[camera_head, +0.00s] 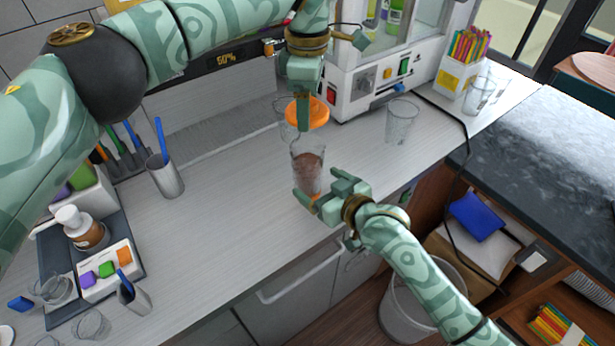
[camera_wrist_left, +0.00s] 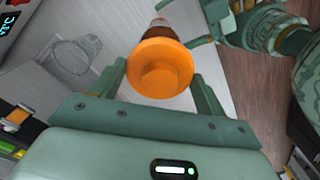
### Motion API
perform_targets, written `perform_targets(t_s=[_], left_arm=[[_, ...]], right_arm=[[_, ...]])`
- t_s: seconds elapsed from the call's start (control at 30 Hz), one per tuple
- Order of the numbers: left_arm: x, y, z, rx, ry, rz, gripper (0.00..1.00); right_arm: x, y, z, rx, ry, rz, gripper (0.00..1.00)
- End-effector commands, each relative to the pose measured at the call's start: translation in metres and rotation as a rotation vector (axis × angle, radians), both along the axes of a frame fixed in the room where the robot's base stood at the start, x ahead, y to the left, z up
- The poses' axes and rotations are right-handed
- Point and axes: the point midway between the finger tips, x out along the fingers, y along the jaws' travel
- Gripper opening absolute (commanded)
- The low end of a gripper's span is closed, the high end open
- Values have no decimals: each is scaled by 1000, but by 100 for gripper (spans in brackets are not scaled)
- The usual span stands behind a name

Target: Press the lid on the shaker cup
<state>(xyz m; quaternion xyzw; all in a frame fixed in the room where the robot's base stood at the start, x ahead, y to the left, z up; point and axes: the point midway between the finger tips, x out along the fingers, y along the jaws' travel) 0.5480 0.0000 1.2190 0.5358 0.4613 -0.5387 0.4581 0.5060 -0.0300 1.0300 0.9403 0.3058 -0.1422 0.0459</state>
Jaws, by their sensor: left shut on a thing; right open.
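The orange lid (camera_head: 310,115) is held by my left gripper (camera_head: 303,97), which comes down from above. In the left wrist view the lid (camera_wrist_left: 160,68) sits between the two left fingers (camera_wrist_left: 158,85). The clear shaker cup (camera_head: 307,167) with brown contents stands upright on the counter just below the lid, and a small gap appears between them. Part of the cup (camera_wrist_left: 158,24) shows behind the lid in the left wrist view. My right gripper (camera_head: 322,189) is open low at the cup's near side, its fingers beside the cup; contact cannot be told.
A white sealing machine (camera_head: 375,80) stands behind. A metal cup with a blue straw (camera_head: 165,175) and a dark tray (camera_head: 60,262) are at left. The counter (camera_head: 215,235) left of the cup is clear.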

Motion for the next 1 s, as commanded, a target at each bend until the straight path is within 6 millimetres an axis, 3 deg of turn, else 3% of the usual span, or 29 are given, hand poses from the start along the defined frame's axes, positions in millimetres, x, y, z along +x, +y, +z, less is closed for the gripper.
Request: perform_targets(t_s=[0.3, 0.73, 0.77, 0.97, 1.0], left_arm=[[0, 0, 0, 0, 0, 0, 52], [0, 0, 0, 0, 0, 0, 52], [0, 0, 0, 0, 0, 0, 52], [0, 0, 0, 0, 0, 0, 52], [0, 0, 0, 0, 0, 0, 52]], right_arm=[[36, 26, -13, 0, 0, 0, 86], [42, 30, -16, -2, 0, -1, 86], [42, 30, -16, -2, 0, -1, 81], [42, 30, -16, -1, 1, -1, 25], [42, 30, -16, -1, 1, -1, 20]])
